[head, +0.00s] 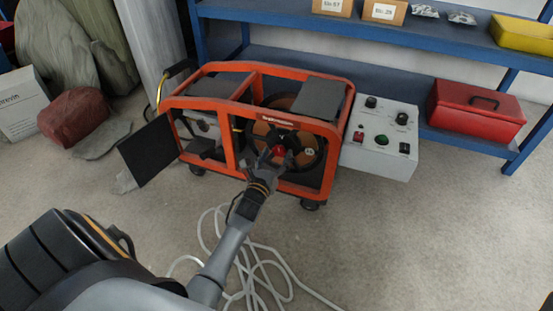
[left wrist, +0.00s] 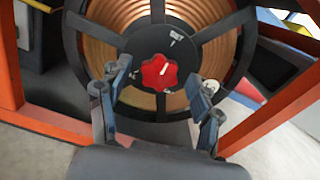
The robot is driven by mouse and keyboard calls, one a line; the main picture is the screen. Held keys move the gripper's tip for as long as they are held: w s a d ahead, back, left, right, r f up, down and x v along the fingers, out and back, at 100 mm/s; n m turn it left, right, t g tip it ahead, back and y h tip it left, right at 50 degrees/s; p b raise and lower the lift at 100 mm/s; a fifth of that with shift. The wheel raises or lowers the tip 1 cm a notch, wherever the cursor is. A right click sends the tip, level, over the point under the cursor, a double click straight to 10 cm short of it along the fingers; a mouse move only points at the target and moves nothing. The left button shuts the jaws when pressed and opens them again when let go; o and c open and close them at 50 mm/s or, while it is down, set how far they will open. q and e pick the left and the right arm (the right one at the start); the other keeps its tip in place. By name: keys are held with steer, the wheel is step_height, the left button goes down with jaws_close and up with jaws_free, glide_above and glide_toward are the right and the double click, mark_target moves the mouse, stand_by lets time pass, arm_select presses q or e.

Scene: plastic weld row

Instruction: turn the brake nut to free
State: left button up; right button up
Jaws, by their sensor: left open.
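The brake nut is a red lobed knob with a white pointer line. It sits at the hub of a copper wire spool (left wrist: 119,35) inside an orange-framed machine (head: 177,103). In the left wrist view the brake nut (left wrist: 159,72) is in the middle, with the line tilted up to the right. White marks, one seeming to read "SET", are on the dark hub. My left gripper (left wrist: 158,88) is open, its fingers either side of the nut and apart from it. In the head view the brake nut (head: 279,150) shows between the fingers of my left gripper (head: 278,152). My right gripper is not in view.
A grey control box (head: 380,150) with knobs and buttons is on the machine's right. A black flap (head: 149,150) hangs open at its left. White cable (head: 262,270) lies coiled on the floor below my arm. A blue shelf (head: 440,45) holds a red toolbox (head: 475,108).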

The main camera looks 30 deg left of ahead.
arm_select(q)
steer(key=shift+w, duration=0.15)
steer(key=c, duration=1.1)
steer(key=shift+c, duration=0.2)
